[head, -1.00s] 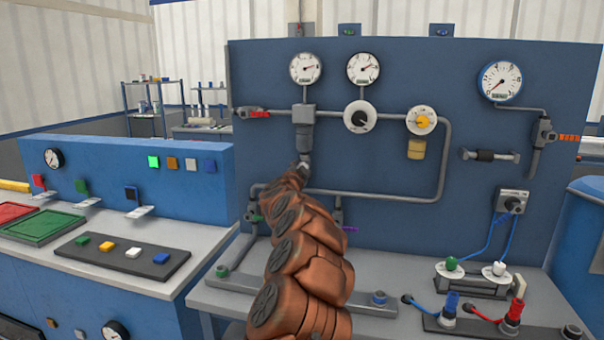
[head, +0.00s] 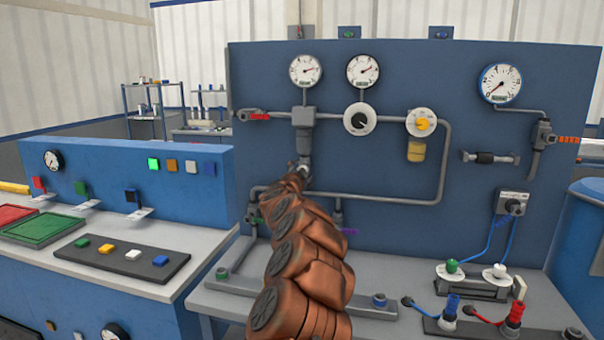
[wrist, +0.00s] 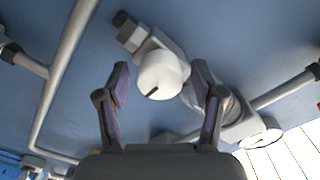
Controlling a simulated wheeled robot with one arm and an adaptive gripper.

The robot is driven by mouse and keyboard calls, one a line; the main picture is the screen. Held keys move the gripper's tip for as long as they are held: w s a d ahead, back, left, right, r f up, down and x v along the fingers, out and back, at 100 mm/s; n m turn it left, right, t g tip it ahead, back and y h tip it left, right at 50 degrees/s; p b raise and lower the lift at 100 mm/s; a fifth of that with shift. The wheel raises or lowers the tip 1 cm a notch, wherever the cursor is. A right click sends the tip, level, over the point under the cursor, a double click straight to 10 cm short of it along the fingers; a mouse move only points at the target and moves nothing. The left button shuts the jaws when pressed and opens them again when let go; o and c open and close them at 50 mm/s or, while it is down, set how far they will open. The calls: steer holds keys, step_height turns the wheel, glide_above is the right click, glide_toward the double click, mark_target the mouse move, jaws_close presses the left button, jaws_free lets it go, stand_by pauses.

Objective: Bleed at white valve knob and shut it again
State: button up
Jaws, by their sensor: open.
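The white valve knob (wrist: 163,75) shows close up in the wrist view, round with a dark slot mark, on a grey fitting on the blue panel. My gripper (wrist: 160,70) is open, with one finger on each side of the knob. Clear gaps show between the fingers and the knob, and nothing is gripped. In the head view my gripper (head: 299,169) is small and dark, at the panel below the grey block on the left pipe. There the knob cannot be made out behind my arm.
Pipes (head: 380,197) run along the panel around my gripper. Two gauges (head: 305,70) sit above, and a white dial (head: 360,118) and a yellow-centred dial (head: 421,122) are to the right. A red-handled valve (head: 255,115) is at upper left. The grey bench (head: 230,295) lies below.

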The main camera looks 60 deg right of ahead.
steer(key=shift+a, duration=0.15)
steer(key=v, duration=1.1)
steer(key=shift+s+a, duration=0.2)
steer(key=shift+a, duration=0.15)
stand_by(0.6)
